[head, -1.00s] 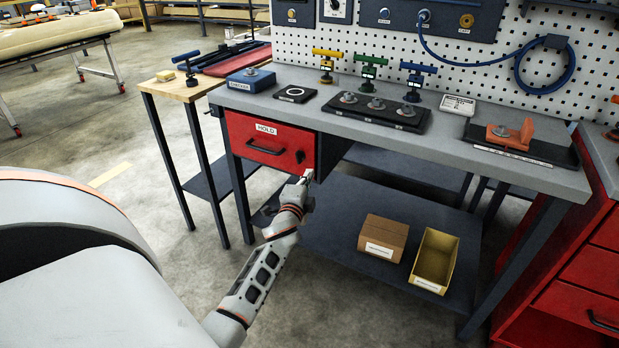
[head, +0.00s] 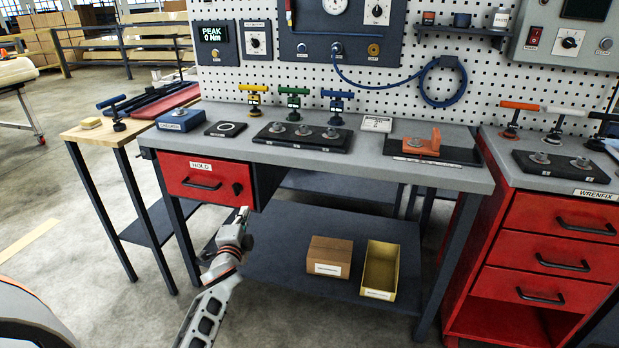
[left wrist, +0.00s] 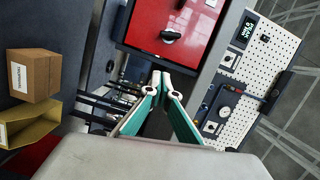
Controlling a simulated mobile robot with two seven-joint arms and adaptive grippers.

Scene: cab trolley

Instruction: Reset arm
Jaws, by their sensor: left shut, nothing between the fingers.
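My left gripper (head: 241,214) is in front of the grey workbench (head: 440,176), below its top and just under the red HOLD drawer (head: 207,180). The drawer is shut. In the left wrist view the gripper's fingers (left wrist: 161,76) meet at the tips with nothing between them. The red drawer (left wrist: 172,32) shows just beyond them, and I see no contact. My left arm reaches in from the lower left. My right gripper is not in view.
A cardboard box (head: 329,257) and a yellow bin (head: 380,270) stand on the lower shelf (head: 285,260). Coloured T-handled tools (head: 294,101) stand on the bench top. A red drawer cabinet (head: 530,240) is at right, a small side table (head: 92,133) at left. Floor in front is clear.

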